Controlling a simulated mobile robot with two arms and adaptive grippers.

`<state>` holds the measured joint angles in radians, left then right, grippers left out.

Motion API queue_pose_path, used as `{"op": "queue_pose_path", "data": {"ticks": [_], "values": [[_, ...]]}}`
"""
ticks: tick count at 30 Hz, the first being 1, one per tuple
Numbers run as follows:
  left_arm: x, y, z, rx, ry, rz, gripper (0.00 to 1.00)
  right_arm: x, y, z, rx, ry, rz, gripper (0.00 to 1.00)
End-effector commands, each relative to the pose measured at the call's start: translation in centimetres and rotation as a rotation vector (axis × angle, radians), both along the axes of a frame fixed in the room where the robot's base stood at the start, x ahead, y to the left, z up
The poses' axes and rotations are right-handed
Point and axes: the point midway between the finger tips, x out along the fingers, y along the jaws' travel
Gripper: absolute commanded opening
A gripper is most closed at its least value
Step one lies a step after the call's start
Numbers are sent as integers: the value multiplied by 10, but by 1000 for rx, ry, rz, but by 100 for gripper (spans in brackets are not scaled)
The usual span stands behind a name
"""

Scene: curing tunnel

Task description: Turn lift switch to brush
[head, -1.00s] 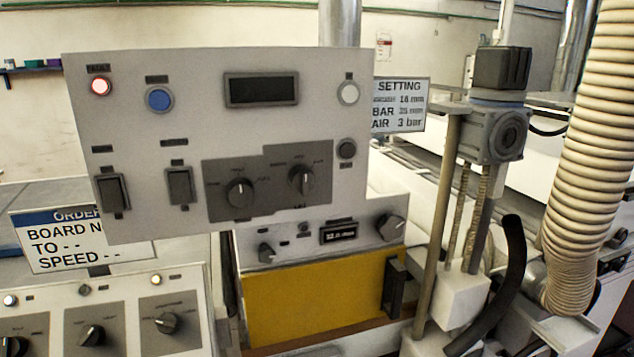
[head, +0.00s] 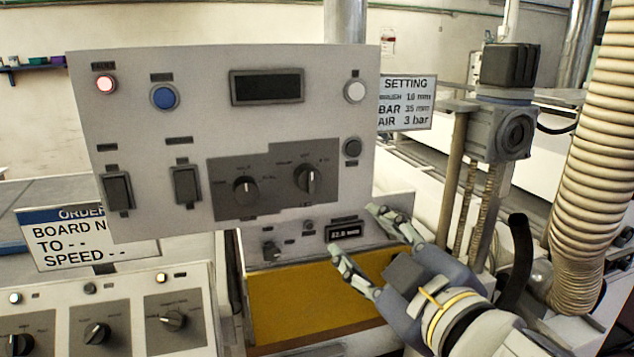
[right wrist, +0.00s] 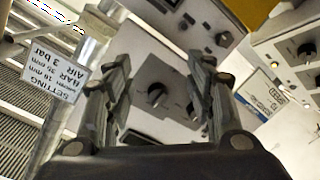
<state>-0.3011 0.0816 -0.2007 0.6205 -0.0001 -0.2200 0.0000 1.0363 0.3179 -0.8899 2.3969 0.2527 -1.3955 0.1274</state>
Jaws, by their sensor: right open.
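The dark plate on the upper grey panel (head: 230,125) carries two rotary knobs, with labels too small to read surely. The right knob (head: 309,179), seemingly the lift switch, has its grip bar about upright; the left knob (head: 246,190) is beside it. My right gripper (head: 357,231) is open and empty, below and right of the plate, in front of the lower panel. In the right wrist view, turned upside down, the right knob (right wrist: 157,95) shows between the spread fingers of my right gripper (right wrist: 160,66), apart from them. My left gripper is not in view.
A setting sign (head: 406,103) stands right of the panel. A yellow-fronted unit (head: 310,300) with a display sits below. A ribbed hose (head: 590,160) and a motor column (head: 500,130) stand at the right. More knobs sit on a low panel (head: 130,335) at lower left.

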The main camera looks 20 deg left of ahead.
Motion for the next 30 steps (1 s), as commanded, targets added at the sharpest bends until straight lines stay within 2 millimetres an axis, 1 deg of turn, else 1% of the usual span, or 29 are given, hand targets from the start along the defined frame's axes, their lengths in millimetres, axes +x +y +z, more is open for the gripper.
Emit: {"op": "queue_pose_path", "data": {"ticks": [1, 3, 6, 10, 14, 16, 19, 30], "values": [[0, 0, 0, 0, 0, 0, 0, -9, 5, 16, -29, -58, 19, 50], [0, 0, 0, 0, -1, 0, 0, -20, 10, 30, -63, -114, 40, 50], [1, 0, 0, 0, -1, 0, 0, -32, 15, 44, -106, -180, 59, 50], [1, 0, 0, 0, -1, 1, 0, -42, 19, 53, -141, -227, 73, 50], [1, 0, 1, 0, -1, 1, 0, -43, 21, 57, -153, -242, 77, 50], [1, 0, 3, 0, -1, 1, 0, -39, 24, 57, -154, -241, 77, 50], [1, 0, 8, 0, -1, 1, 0, -29, 32, 58, -153, -241, 75, 50], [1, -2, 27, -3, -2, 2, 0, 21, 74, 58, -154, -241, 75, 50]]}}
